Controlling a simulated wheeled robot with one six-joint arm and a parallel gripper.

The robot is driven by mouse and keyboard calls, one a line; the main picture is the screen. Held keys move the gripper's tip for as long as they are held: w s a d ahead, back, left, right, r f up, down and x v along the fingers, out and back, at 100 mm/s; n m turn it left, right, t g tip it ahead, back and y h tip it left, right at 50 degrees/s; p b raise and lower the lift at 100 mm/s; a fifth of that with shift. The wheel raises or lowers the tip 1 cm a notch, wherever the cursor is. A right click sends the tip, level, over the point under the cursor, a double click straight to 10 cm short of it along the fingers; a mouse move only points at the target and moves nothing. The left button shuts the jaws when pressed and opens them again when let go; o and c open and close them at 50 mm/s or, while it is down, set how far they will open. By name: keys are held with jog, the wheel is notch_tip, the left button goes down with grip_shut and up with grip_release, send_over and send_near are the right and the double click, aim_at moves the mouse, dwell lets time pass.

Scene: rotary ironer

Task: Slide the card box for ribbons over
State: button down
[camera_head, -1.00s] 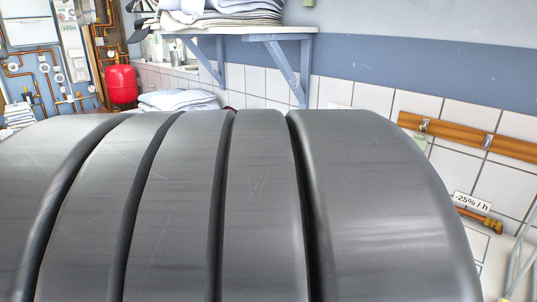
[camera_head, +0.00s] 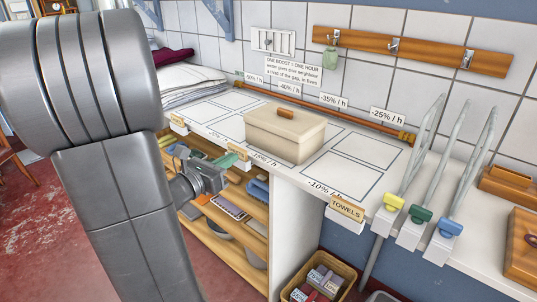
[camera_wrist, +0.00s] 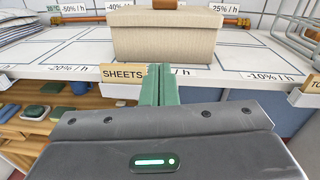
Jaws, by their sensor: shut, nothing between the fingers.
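The card box (camera_head: 285,135) is a beige lidded box with a brown handle on top. It stands upright on the white counter (camera_head: 216,112), over marked squares. It also fills the upper middle of the wrist view (camera_wrist: 165,40). My gripper (camera_head: 238,152) has green fingers, shut together and empty, at the counter's front edge before the box. In the wrist view the fingertips (camera_wrist: 160,70) are in front of the box's lower front face. I cannot tell whether they touch it. A SHEETS tag (camera_wrist: 121,74) is just left of the fingers.
Marked squares right of the box (camera_head: 355,157) are bare. Wire stands with yellow, green and blue clips (camera_head: 420,215) stand further right. Folded linen (camera_head: 188,85) lies at left. Shelves and a basket (camera_head: 318,278) are below.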

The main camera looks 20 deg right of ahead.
jog(key=s+m+g, duration=0.1)
jog(key=m, duration=0.1)
jog(key=p, duration=0.2)
send_near(274, 138)
jog(key=shift+h, duration=0.3)
jog(key=x, duration=0.7)
jog(key=shift+f, duration=0.3)
